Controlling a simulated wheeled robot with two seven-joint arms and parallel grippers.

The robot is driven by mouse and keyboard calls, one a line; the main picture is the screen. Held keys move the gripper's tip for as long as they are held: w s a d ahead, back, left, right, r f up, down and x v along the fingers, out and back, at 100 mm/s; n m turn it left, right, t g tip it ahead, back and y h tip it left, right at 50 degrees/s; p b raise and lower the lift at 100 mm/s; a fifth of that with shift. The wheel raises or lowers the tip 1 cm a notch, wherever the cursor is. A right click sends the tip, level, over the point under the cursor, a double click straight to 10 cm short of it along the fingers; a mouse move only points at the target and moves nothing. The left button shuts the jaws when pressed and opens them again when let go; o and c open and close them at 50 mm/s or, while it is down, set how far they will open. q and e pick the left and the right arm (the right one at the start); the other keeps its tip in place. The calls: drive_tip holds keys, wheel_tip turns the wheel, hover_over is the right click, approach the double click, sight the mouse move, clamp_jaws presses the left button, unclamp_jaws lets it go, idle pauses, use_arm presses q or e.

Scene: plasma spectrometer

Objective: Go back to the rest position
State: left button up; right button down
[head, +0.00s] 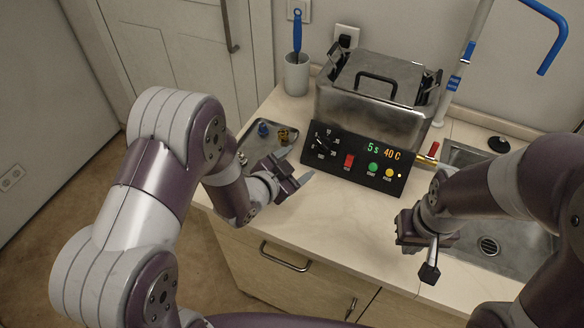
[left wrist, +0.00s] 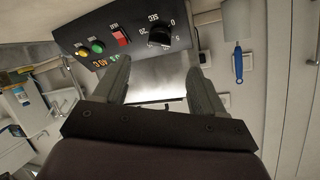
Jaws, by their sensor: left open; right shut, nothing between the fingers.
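My left gripper (head: 295,166) is open and empty above the counter, left of the control panel and near a small metal tray. In the left wrist view its two fingers (left wrist: 157,72) stand apart with nothing held between them. My right gripper (head: 429,272) is shut and empty, pointing down over the counter's front edge at the left of the sink. The metal bath (head: 372,92) with a lid and handle stands at the back. Its black panel (head: 355,158) shows "5s" and "40C", with a dial, a red switch, and green and yellow buttons.
The tray (head: 262,131) holds a blue and a brass-coloured small part, partly hidden by my left arm. A cup (head: 297,74) with a blue-handled tool stands behind. A sink (head: 489,246) lies at the right, partly under my right arm. The front middle counter (head: 340,222) is clear.

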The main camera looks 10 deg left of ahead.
use_arm(q)
drive_tip(key=shift+v, duration=0.8)
drive_tip(key=shift+f, duration=0.1)
drive_tip(key=s+a+f+g, duration=0.1)
drive_tip(key=f, duration=0.1)
drive_tip(key=s+a+f+n+g+y, duration=0.2)
drive_tip(key=f, duration=0.1)
drive_tip(key=shift+s+f, duration=0.25)
drive_tip(key=shift+f, duration=0.05)
drive_tip(key=s+a+n+g+y, duration=0.1)
drive_tip(key=s+a+f+n+g+y, duration=0.1)
drive_tip(key=s+a+g, duration=0.1)
drive_tip(key=shift+s+a+y, duration=0.1)
drive_tip(key=shift+s+y, duration=0.1)
drive_tip(key=shift+y, duration=0.1)
drive_tip(key=s+a+r+n+g+y, duration=0.1)
drive_tip(key=s+a+r+n+g, duration=0.3)
drive_tip(key=s+r, duration=0.5)
drive_tip(key=shift+s+a+n+g+y, duration=0.4)
drive_tip(key=shift+s+a+n, duration=0.35)
drive_tip(key=shift+n, duration=0.45)
